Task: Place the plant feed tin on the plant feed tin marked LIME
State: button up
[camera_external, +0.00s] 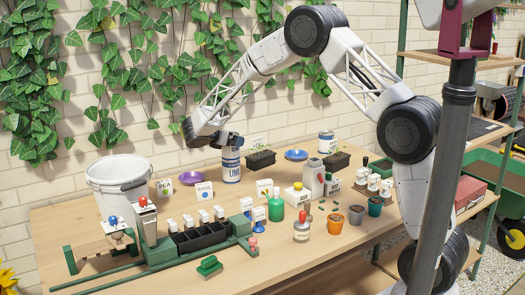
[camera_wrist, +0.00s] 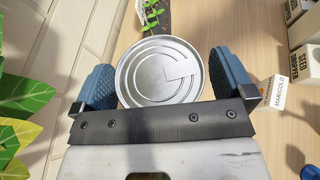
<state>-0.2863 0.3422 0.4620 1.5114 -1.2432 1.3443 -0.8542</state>
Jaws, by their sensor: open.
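A blue-and-white tin with a label that reads LIME (camera_external: 231,168) stands upright on the table left of centre. It looks tall, and I cannot tell whether it is one tin or two stacked. My gripper (camera_external: 229,143) is right above its top. In the wrist view a round silver lid (camera_wrist: 159,72) with a raised mark lies between the blue finger pads of my gripper (camera_wrist: 163,80). The pads are spread to either side, with a visible gap at the right. Another blue-and-white tin (camera_external: 327,143) stands at the back right; its label is too small to read.
Blue saucers (camera_external: 296,155) and dark seedling trays (camera_external: 258,160) stand nearby. White cards (camera_external: 204,190) stand in front. A white bucket (camera_external: 118,185) is at left. A green rack (camera_external: 165,250), bottles and small pots (camera_external: 335,223) crowd the front. A brick wall rises behind.

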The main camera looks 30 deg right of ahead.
jog(key=shift+r, duration=0.2)
jog(key=v, duration=1.2)
dwell(0.7)
jog(key=s+d+r+m+g+y, duration=0.1)
jog(key=s+d+r+m+y, duration=0.2)
jog(key=s+d, duration=0.45)
jog(key=s+d+r+m+g+y, duration=0.1)
jog(key=s+d+r+m, duration=0.3)
jog(key=s, duration=0.6)
jog(key=s+d+r+m+g+y, duration=0.1)
jog(key=s+d+r+m+y, duration=0.15)
jog(key=s+d+r, duration=0.4)
jog(key=s+d+f+m+t+y, duration=0.1)
jog(key=s+m+y, duration=0.2)
jog(key=s, duration=1.3)
jog(key=s+d+f+m+t+y, duration=0.1)
jog(key=s+m, duration=0.7)
jog(key=s, duration=0.8)
jog(key=shift+s+f+y, duration=0.2)
jog(key=shift+f+y, duration=0.45)
jog(key=shift+y, duration=0.6)
